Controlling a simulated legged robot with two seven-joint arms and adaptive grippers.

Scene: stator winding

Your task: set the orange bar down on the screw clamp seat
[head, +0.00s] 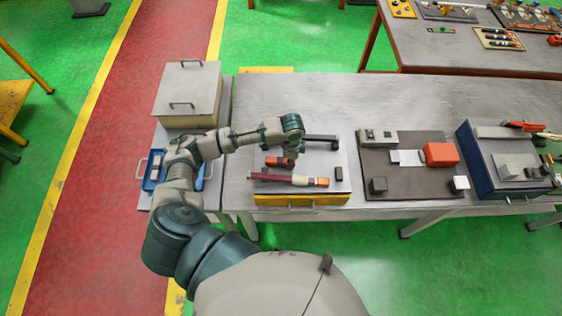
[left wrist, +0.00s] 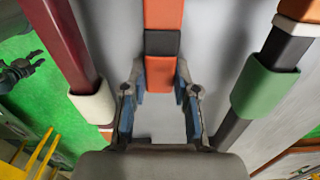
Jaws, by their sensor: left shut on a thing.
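An orange bar with a black band (left wrist: 164,20) shows in the left wrist view, its near end between my left gripper's fingers (left wrist: 160,92). In the head view, my left gripper (head: 284,160) is over the yellow-sided box, and the orange bar (head: 274,161) shows under it. My left gripper is shut on the bar. A dark claw-like hand (left wrist: 20,70) at the left of the left wrist view looks like my right gripper; its finger state is unclear. I cannot surely tell which fixture is the screw clamp seat.
A dark red bar with a white sleeve (head: 290,178) lies nearer on the yellow-sided box (head: 300,200). A dark bar with a green sleeve (left wrist: 264,90) lies on the other side. A dark mat (head: 408,184) bears a grey block and an orange-red block (head: 440,154). A blue box (head: 487,178) stands right.

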